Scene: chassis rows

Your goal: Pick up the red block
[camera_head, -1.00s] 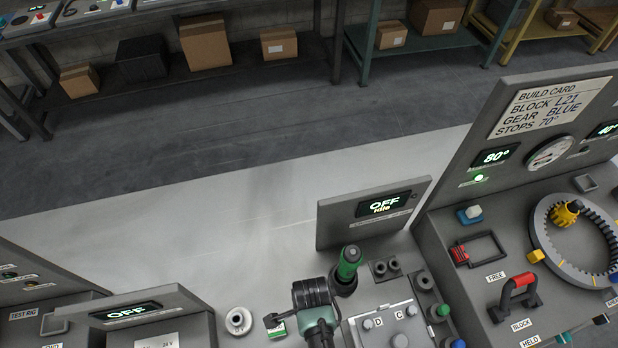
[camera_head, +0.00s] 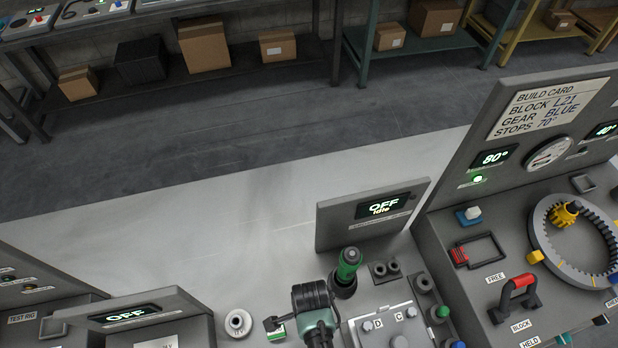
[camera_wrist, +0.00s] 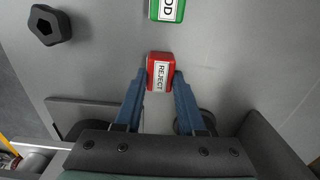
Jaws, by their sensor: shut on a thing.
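The red block (camera_wrist: 160,72), marked REJECT, sits between the two blue fingers of my gripper (camera_wrist: 160,80) in the wrist view. The fingers are shut on its two sides, and its labelled top faces the camera. I cannot tell whether it still touches the grey surface under it. In the head view, the red block and my fingertips are hidden or out of frame; only my dark wrist and arm show at the bottom centre.
A green block (camera_wrist: 167,9) with a white label lies just beyond the red one. A dark pentagonal knob (camera_wrist: 48,25) stands at upper left. In the head view, a green-topped lever (camera_head: 348,264) stands close to the right of my arm, before the OFF display panel (camera_head: 372,213).

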